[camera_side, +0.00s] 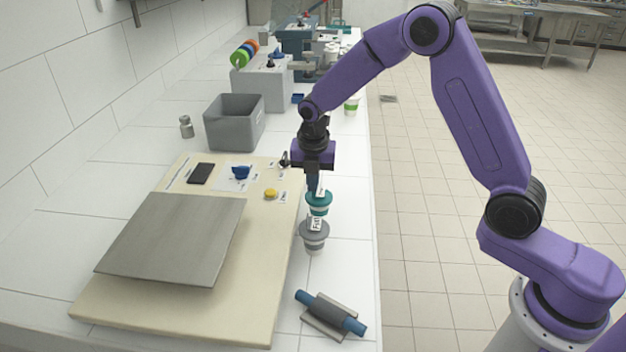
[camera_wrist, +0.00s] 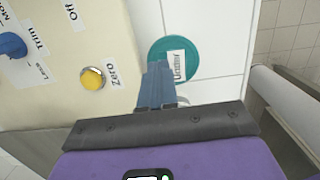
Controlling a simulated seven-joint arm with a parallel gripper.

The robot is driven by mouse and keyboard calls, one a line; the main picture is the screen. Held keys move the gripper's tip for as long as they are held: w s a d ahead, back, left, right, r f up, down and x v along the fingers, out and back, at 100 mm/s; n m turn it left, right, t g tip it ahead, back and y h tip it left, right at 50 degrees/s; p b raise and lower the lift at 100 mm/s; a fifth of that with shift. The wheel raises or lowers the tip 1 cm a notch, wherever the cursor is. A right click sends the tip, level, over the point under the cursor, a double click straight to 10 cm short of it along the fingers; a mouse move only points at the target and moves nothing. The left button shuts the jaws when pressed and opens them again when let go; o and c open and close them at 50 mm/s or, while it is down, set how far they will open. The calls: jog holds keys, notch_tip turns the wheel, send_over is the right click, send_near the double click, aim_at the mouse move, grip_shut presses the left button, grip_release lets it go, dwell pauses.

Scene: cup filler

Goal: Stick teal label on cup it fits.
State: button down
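A teal-topped cup (camera_side: 319,208) stands upright on the white counter, right of the cream panel. Its round teal top (camera_wrist: 160,47) also shows in the wrist view. A small white label (camera_side: 321,191) with dark print is at that cup's top, right by my fingertips; the wrist view shows this label (camera_wrist: 177,66) over the teal top. My gripper (camera_side: 313,189) points down just above the cup, its blue fingers (camera_wrist: 157,68) together. I cannot tell whether they touch the label. A grey-topped cup (camera_side: 314,240) stands nearer the camera, with a white label (camera_side: 315,223) reading "Full".
The cream panel (camera_side: 200,310) carries a grey plate (camera_side: 175,238), a blue knob (camera_side: 241,172) and a yellow button (camera_side: 271,194). A grey bin (camera_side: 235,123) stands behind it. A blue-handled roller (camera_side: 331,313) lies in front of the cups. The counter's edge is close on the right.

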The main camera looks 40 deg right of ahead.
jog(key=c, duration=1.3)
grip_release()
jog(key=shift+c, duration=0.2)
notch_tip(320, 180, up, 17)
jog(key=s+a, duration=0.1)
jog(key=shift+s+a+r, duration=0.15)
jog(key=shift+s, duration=0.25)
jog(key=s+a+f+m, duration=0.25)
jog(key=s+m, duration=0.45)
jog(key=s, duration=0.9)
jog(key=s+d+f+m, duration=0.2)
jog(key=s+d+m, duration=0.1)
jog(key=s, duration=0.6)
jog(key=s+d+f+m+g+y, duration=0.1)
jog(key=s+d+f+m, duration=0.2)
jog(key=s, duration=0.6)
jog(key=shift+s+d+m, duration=0.35)
jog(key=shift+d+m, duration=0.35)
jog(key=shift+d, duration=0.15)
